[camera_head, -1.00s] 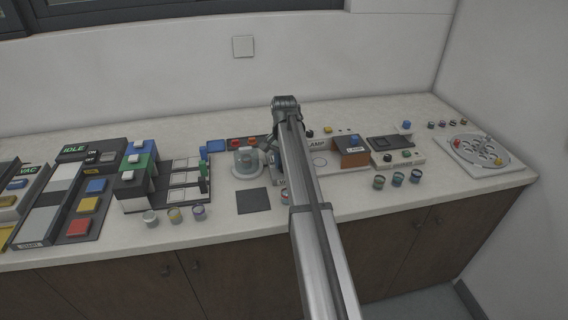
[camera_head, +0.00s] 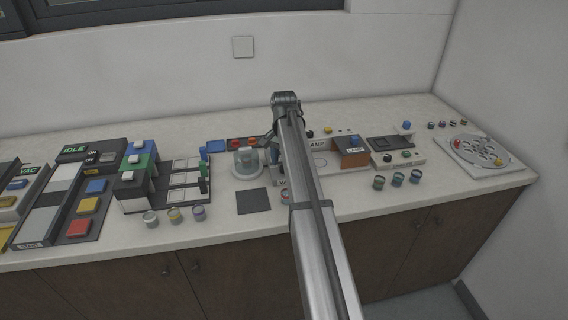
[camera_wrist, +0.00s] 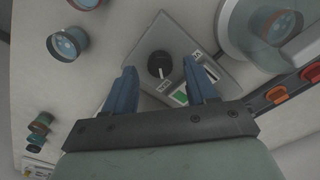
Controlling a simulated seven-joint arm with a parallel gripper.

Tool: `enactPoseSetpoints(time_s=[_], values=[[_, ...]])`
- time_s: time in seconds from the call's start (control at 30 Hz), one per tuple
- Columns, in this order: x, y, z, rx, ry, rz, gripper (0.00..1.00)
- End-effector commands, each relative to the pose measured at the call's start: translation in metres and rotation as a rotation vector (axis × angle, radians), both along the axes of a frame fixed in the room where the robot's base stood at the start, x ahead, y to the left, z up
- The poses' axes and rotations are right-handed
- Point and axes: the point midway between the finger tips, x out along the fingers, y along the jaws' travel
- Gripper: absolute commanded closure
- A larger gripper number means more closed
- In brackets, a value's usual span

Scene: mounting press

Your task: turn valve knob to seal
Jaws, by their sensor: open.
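The valve knob (camera_wrist: 159,64) is a round black dial with a light pointer mark, set on a grey panel (camera_wrist: 190,35) in the wrist view. A green lit patch and small white labels sit beside it on the panel. My gripper (camera_wrist: 162,78) is open, with its two blue fingers on either side of the knob in the picture. I cannot tell how far the fingertips are above the knob; no contact shows. In the head view my arm hides the knob and most of its panel.
A clear domed chamber (camera_head: 246,161) stands just left of my arm; it also shows at the wrist view's upper right (camera_wrist: 262,30). Orange and red buttons (camera_wrist: 277,95) lie near it. Small cups (camera_wrist: 67,44) stand on the other side. A dark square mat (camera_head: 252,201) lies in front.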

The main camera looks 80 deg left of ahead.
Motion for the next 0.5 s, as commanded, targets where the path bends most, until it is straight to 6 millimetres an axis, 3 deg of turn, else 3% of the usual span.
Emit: enactPoseSetpoints(time_s=[0.5], values=[[0.000, 0.001, 0.096, 0.001, 0.000, 0.000, 0.43]])
